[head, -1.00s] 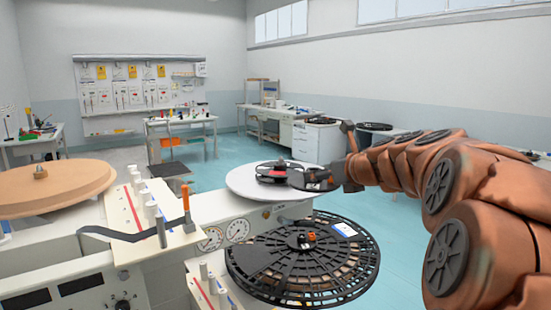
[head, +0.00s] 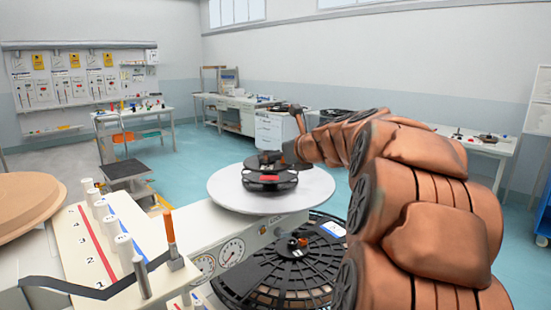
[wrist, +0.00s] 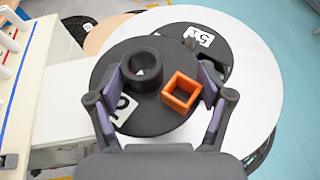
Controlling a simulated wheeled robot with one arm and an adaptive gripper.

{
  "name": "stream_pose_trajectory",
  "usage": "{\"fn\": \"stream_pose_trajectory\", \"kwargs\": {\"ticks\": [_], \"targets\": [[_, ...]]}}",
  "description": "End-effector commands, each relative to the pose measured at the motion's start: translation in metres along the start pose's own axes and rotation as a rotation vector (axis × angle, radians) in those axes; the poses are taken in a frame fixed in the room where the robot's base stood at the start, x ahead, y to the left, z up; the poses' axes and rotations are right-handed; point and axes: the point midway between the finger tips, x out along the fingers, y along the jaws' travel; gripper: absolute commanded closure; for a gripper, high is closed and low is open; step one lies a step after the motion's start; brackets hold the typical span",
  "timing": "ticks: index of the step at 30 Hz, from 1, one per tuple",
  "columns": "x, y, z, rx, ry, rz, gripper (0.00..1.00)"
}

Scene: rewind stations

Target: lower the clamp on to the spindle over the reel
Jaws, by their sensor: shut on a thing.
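The clamp is a dark round disc (wrist: 140,120) with a thick black ring and an orange square frame on top, seen in the wrist view. My gripper (wrist: 160,85) is shut on it, one finger at each side. In the wrist view the black reel (wrist: 215,48) with a white label lies partly hidden beyond the clamp. Exact clearance is unclear.
A large black segmented reel (head: 285,275) lies below and in front of the platter. A white panel (head: 105,240) with pegs and an orange-handled lever (head: 171,235) stands at the left.

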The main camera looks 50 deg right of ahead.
Motion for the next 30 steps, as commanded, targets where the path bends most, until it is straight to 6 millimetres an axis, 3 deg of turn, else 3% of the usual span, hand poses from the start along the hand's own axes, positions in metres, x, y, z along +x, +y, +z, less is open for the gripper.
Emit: {"fn": "stream_pose_trajectory", "kwargs": {"ticks": [21,30], "targets": [[0.080,-0.059,0.023,-0.001,0.001,0.003,0.69],[0.093,-0.068,0.026,-0.002,-0.002,0.003,0.69]]}}
